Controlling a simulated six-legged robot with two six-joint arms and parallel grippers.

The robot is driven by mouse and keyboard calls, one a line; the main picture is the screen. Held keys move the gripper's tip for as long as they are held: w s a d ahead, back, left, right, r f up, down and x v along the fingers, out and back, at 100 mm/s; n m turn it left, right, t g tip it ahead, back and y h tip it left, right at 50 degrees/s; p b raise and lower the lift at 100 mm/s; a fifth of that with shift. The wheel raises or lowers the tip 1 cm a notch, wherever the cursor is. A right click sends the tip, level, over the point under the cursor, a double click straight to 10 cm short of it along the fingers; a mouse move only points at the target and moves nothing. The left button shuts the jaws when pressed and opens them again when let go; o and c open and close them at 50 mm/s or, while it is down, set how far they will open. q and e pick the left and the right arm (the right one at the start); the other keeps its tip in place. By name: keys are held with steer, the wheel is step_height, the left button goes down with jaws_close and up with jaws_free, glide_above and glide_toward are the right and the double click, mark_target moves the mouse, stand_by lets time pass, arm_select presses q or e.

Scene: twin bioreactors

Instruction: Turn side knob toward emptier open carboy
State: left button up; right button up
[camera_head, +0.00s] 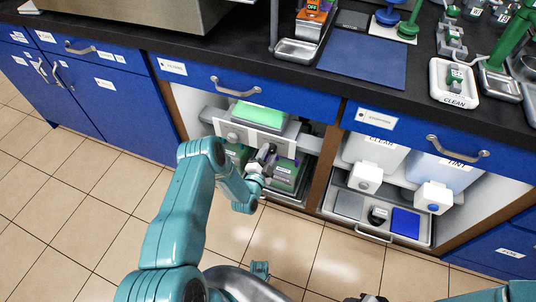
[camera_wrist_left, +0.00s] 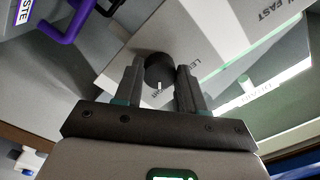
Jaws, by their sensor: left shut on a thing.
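A small black knob (camera_wrist_left: 158,68) sticks out from a pale panel (camera_wrist_left: 205,40) with partly hidden printing. My left gripper (camera_wrist_left: 160,85) is closed around it, one dark finger on each side. In the head view, my left gripper (camera_head: 262,163) is at the front of a white unit (camera_head: 250,137) with a green top in the open left cabinet bay. Green containers (camera_head: 286,172) with white labels stand below the unit. Their fill levels cannot be told, and my arm hides part of them. Only a dark bit of my right gripper (camera_head: 370,298) may show at the bottom edge.
The right bay holds white-capped CLEAN (camera_head: 375,150) and TINT (camera_head: 447,173) containers above a metal tray (camera_head: 355,229). Blue drawers with handles (camera_head: 236,87) lie above the bays. A purple handle (camera_wrist_left: 65,22) shows in the wrist view. The tiled floor in front is clear.

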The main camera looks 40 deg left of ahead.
arm_select(q)
steer(key=shift+m, duration=0.3)
steer(key=o, duration=1.1)
steer(key=shift+c, duration=0.2)
steer(key=shift+s, duration=0.1)
steer(key=p+v, duration=0.3)
steer(key=v, duration=1.3)
steer(key=shift+s+d, duration=0.1)
steer(key=shift+d, duration=0.05)
